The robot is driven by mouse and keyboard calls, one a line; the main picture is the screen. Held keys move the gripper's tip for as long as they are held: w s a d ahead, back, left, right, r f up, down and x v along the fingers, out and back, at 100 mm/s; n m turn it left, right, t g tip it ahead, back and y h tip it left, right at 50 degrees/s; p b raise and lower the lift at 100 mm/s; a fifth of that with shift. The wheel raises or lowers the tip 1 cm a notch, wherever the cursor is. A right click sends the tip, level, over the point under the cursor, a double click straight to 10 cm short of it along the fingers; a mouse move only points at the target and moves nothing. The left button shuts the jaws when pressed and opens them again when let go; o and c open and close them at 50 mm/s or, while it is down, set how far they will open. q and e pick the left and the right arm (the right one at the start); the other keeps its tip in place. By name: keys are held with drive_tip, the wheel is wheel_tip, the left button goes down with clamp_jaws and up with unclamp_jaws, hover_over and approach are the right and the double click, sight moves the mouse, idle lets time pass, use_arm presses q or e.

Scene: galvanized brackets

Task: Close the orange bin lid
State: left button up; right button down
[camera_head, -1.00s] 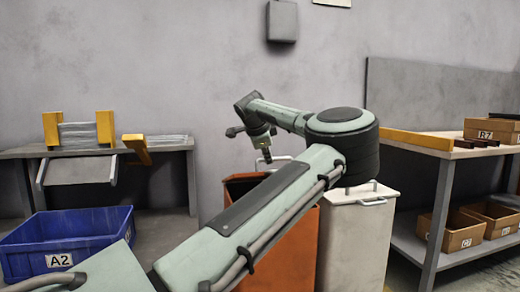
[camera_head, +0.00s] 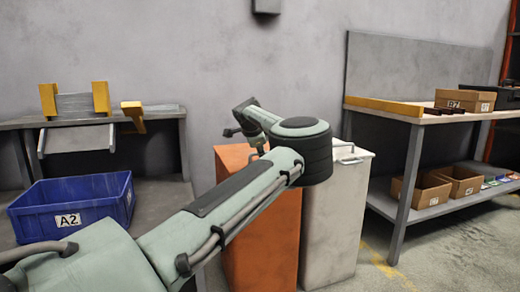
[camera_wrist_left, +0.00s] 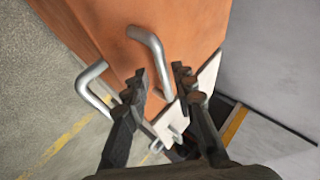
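The orange bin (camera_head: 262,235) stands against the wall in the head view. Its orange lid (camera_head: 232,157) lies flat across the top, and no dark opening shows. In the wrist view, an orange face (camera_wrist_left: 195,30) fills the top middle, with curved silver handle parts (camera_wrist_left: 150,45) on it. My left gripper (camera_wrist_left: 160,70) has its fingers apart. One silver bar shows between them, and I cannot tell whether they touch it. In the head view, my left arm crosses in front of the bins and hides part of the lid. My right gripper is not in view.
A white bin (camera_head: 335,210) stands right beside the orange one. A blue crate (camera_head: 110,205) labelled A2 is at the left, before a grey bench (camera_head: 165,110). A shelf table (camera_head: 385,107) with cardboard boxes stands at the right. Floor is free in front of it.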

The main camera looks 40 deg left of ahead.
use_arm(q)
drive_tip(key=shift+r, duration=0.15)
drive_tip(key=v, duration=1.2)
idle(0.4)
